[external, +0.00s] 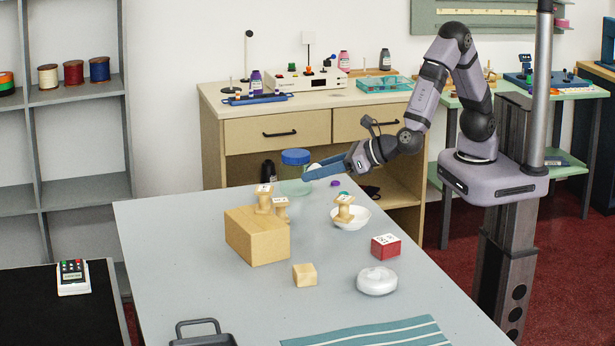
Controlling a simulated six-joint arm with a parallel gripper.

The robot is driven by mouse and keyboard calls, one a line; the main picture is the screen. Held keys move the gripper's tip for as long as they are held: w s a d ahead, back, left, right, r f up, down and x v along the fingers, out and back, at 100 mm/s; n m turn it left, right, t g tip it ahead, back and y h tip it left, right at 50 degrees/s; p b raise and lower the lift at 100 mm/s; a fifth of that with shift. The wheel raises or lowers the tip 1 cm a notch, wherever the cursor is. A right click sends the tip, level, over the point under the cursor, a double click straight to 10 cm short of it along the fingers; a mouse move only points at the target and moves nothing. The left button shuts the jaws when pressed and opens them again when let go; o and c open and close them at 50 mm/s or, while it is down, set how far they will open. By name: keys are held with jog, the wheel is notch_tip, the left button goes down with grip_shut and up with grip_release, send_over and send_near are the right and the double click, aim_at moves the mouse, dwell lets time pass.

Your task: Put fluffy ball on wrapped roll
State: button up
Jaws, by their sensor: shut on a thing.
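My gripper (316,172) is at the far side of the grey table, with its blue fingers pointing left beside a clear jar with a blue lid (295,158). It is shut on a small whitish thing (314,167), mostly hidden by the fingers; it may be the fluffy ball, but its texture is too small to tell. A rounded white thing (377,281), possibly the wrapped roll, lies on the table's right part, well apart from my gripper.
A wooden block (257,236) has spools by it. A white bowl (362,218) holds another spool (344,209). A red box (385,246), a small wooden cube (304,275), a striped cloth (370,334) and a dark tray (203,339) are nearer. The table's left is clear.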

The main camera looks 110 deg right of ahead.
jog(key=w+a+r+n+t+y, duration=0.1)
jog(key=a+n+y, duration=0.15)
jog(key=a, duration=0.75)
jog(key=w+a+n+t+y, duration=0.1)
jog(key=w+a+n+y, duration=0.15)
jog(key=a, duration=0.85)
notch_tip(320, 180, up, 3)
jog(key=n+y, duration=0.4)
jog(key=y, duration=0.1)
send_over(380, 274)
jog(key=shift+d+f+p, duration=0.1)
jog(key=shift+f+p, duration=0.65)
jog(key=shift+f, duration=4.4)
jog(key=shift+f+b, duration=0.2)
jog(key=shift+b, duration=0.1)
jog(key=o, duration=1)
jog(key=shift+r, duration=0.15)
